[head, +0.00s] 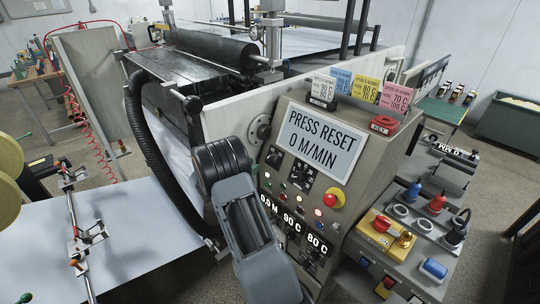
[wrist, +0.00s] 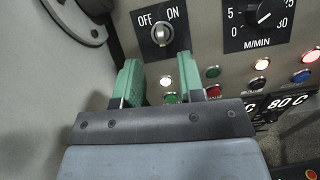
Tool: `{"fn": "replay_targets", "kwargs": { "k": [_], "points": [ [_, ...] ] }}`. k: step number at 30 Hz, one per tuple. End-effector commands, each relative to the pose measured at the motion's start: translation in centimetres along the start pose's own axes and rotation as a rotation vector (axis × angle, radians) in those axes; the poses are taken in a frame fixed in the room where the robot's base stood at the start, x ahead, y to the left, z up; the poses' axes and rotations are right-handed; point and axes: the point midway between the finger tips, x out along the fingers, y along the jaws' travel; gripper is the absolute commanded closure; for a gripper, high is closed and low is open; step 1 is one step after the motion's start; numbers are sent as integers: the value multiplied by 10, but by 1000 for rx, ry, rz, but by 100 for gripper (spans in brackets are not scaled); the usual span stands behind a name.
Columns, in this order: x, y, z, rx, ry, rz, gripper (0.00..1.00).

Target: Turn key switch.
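The key switch (wrist: 161,35) is at the top centre of the wrist view, a round metal switch on a black plate marked OFF and ON. I cannot tell clearly which mark it points to. In the head view, its small black plate (head: 274,157) shows on the sloping control panel just right of my arm. My gripper (wrist: 160,76) has two green fingers, open and empty, below the switch in the wrist view and apart from it. A lit white button shows between the fingers. In the head view the fingers are hidden by my arm.
An M/MIN dial (wrist: 264,14) sits right of the switch. Several coloured buttons lie below, with a green button (wrist: 172,98) between the fingers. A red emergency button (head: 330,200) and a PRESS RESET display (head: 320,140) are on the panel. A rounded metal part (wrist: 80,18) is at upper left.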

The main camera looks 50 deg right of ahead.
Motion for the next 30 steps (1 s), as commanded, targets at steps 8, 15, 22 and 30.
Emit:
{"fn": "replay_targets", "kwargs": {
  "k": [8, 15, 22, 30],
  "points": [
    [52, -1, 2, 1, 1, -3, 64],
    [80, 0, 1, 2, 2, -2, 64],
    [88, 0, 0, 2, 1, -1, 64],
    [89, 0, 0, 2, 1, 0, 65]
  ]
}}
